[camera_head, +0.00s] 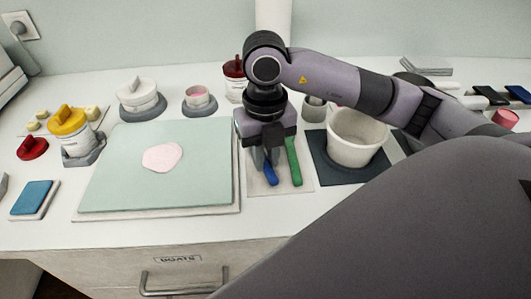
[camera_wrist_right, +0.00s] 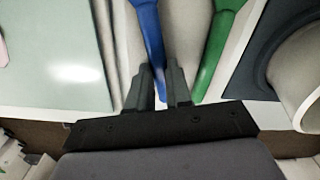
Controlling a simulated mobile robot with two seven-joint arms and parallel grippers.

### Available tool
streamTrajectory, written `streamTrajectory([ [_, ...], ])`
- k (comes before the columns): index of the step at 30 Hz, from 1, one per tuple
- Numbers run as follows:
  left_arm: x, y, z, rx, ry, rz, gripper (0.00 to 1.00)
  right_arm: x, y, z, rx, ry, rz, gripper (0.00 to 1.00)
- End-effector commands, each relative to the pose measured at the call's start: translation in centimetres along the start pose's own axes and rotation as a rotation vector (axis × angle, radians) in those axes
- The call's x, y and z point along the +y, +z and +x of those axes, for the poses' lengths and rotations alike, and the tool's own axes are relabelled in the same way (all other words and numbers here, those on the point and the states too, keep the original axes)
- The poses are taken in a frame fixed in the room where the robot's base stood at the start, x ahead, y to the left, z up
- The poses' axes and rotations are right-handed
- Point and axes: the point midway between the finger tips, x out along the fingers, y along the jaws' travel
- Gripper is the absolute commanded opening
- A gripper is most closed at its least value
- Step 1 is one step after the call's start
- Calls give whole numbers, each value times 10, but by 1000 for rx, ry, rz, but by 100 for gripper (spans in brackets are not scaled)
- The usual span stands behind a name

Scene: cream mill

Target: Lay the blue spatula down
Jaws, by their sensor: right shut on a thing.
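The blue spatula (camera_head: 270,174) is at the white pad (camera_head: 256,188), left of the green spatula (camera_head: 293,163). My right gripper (camera_head: 265,155) points down over the pad and is shut on the blue spatula. In the right wrist view, the blue spatula (camera_wrist_right: 148,28) runs between the two fingers of my right gripper (camera_wrist_right: 159,78), and the green spatula (camera_wrist_right: 212,50) lies to its right, apart from the fingers. I cannot tell whether the blue spatula touches the pad. Its far part is hidden by the gripper in the head view. My left gripper is not in view.
A pale green board (camera_head: 115,180) with a pink patch (camera_head: 162,157) lies to the left. A white tub (camera_head: 355,138) stands on a dark mat (camera_head: 333,173) to the right. Jars, including a yellow-topped one (camera_head: 70,122), stand at the left.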

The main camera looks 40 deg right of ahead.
Motion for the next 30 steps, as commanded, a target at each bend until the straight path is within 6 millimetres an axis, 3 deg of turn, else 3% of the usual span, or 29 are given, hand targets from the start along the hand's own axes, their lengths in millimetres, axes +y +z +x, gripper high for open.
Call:
streamTrajectory([
  [1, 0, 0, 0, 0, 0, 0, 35, 0, 0, 0, 0, 0, 0, 26],
  [3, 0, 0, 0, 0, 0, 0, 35, 0, 0, 0, -1, 0, 0, 48],
  [14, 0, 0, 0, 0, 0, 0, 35, 0, 0, -4, -2, 0, 0, 49],
  [24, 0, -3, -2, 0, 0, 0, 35, 0, 1, -56, -4, 0, 0, 49],
  [30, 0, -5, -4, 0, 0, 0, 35, 0, 0, -70, -2, 0, 1, 49],
])
